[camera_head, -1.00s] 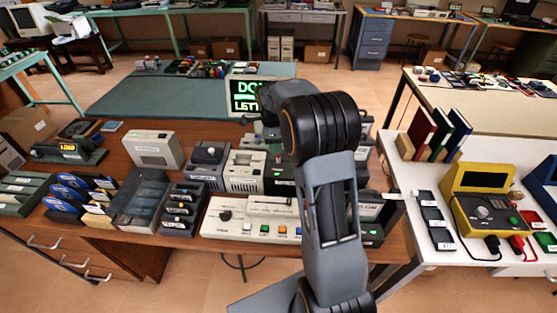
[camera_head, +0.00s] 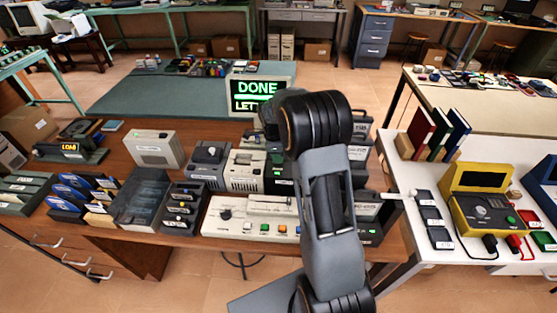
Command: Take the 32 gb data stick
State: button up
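No label reading 32 GB is legible, so I cannot tell which thing is the 32 GB data stick. A dark stepped rack (camera_head: 180,222) on the wooden bench holds several small pieces with pale labels. A row of dark flat pieces with white labels (camera_head: 432,218) lies on the white table at right. My arm (camera_head: 328,195) rises in the middle of the view, and its elbow (camera_head: 318,122) covers part of the bench. My gripper is hidden behind the arm, so its fingers and anything in them do not show.
A monitor (camera_head: 258,95) reads DONE at the bench's back. A cream button panel (camera_head: 250,218) stands left of my arm. A yellow instrument (camera_head: 482,210) with cables and upright books (camera_head: 435,135) occupy the white table. Bare floor separates the tables.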

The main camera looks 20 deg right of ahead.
grip_shut()
jog(key=shift+r, duration=0.1)
